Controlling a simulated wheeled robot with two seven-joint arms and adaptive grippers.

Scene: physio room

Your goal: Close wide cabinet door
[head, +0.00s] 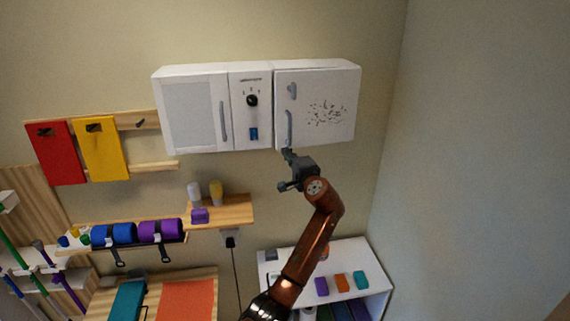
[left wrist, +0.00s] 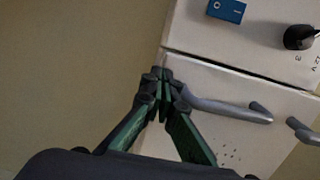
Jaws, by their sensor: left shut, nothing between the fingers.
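A white wall cabinet (head: 250,68) hangs high on the wall. Its right door (head: 325,115) has dark speckles, a long grey handle (head: 289,128) and a smaller grip above. This door looks flat or nearly flat with the front; a thin dark line runs along its left edge. The left door (head: 192,115) has a grey panel and its own handle, and looks closed. My left gripper (head: 287,154) is shut and empty at the lower left corner of the right door. In the left wrist view its fingertips (left wrist: 160,76) are beside the handle's end (left wrist: 222,108); contact is unclear.
A control strip with a black knob (head: 252,100) and a blue switch (head: 254,133) lies between the doors. Below are a small wooden shelf (head: 235,212) with bottles and a white shelf unit (head: 345,257). The right wall (head: 460,150) stands close to the cabinet's right.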

